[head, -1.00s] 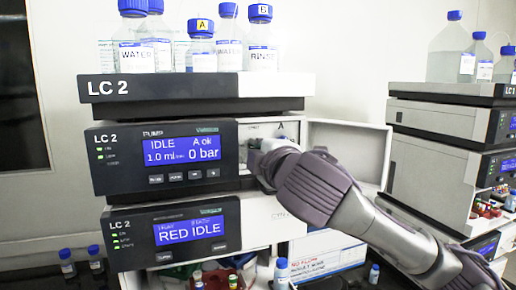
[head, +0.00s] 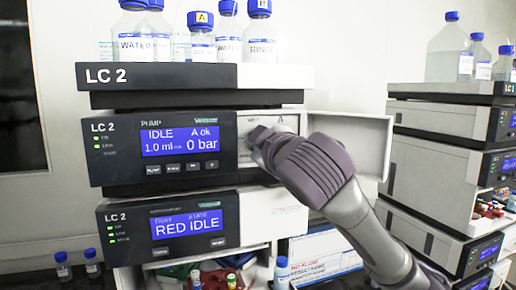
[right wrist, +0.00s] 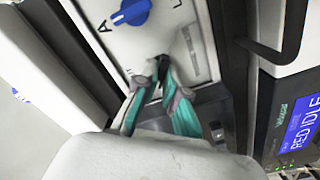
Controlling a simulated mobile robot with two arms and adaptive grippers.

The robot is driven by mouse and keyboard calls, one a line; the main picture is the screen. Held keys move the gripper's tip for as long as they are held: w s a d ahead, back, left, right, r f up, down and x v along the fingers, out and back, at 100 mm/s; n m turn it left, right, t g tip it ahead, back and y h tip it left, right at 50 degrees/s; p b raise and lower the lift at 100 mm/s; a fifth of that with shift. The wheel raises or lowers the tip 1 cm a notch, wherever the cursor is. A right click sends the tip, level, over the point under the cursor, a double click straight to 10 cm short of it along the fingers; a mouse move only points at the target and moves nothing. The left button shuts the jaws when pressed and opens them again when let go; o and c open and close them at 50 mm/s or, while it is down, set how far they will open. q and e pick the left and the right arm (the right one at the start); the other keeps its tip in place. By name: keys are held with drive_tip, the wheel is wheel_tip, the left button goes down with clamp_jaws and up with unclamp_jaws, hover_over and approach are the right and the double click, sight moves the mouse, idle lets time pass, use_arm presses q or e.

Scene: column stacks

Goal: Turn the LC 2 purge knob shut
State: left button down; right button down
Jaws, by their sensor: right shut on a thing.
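The LC 2 pump (head: 120,170) is the middle unit of the stack in the head view; its display reads IDLE, 1.0 ml, 0 bar. Its white recessed panel (head: 247,122) is uncovered. My right gripper (head: 256,137) reaches in from the right and hides much of this panel. In the right wrist view the right gripper's (right wrist: 160,72) fingertips are together on the panel, shut on the small purge knob, which they mostly hide. A blue knob (right wrist: 131,12) marked A sits apart from the fingers, above them in that view. My left gripper is not in view.
The pump's panel door (head: 348,135) stands open to the right, behind my arm. Bottles (head: 262,38) stand on the top tray (head: 180,80). The RED IDLE unit (head: 170,250) is below. A second stack (head: 440,165) is at right.

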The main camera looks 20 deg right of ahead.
drive_tip(key=m+b, duration=0.2)
drive_tip(key=m, duration=0.3)
drive_tip(key=shift+d+r+m, duration=0.1)
drive_tip(key=shift+m, duration=0.2)
drive_tip(key=shift+d+r+m+b, duration=0.15)
drive_tip(key=shift+m+b, duration=0.5)
drive_tip(key=shift+m, duration=1.55)
drive_tip(key=shift+r, duration=0.1)
drive_tip(key=c, duration=1.4)
unclamp_jaws()
drive_tip(key=shift+o, duration=0.7)
drive_tip(key=shift+w+f, duration=0.15)
drive_tip(key=shift+f, duration=0.1)
drive_tip(key=s, duration=1.2)
drive_tip(key=shift+d, duration=0.15)
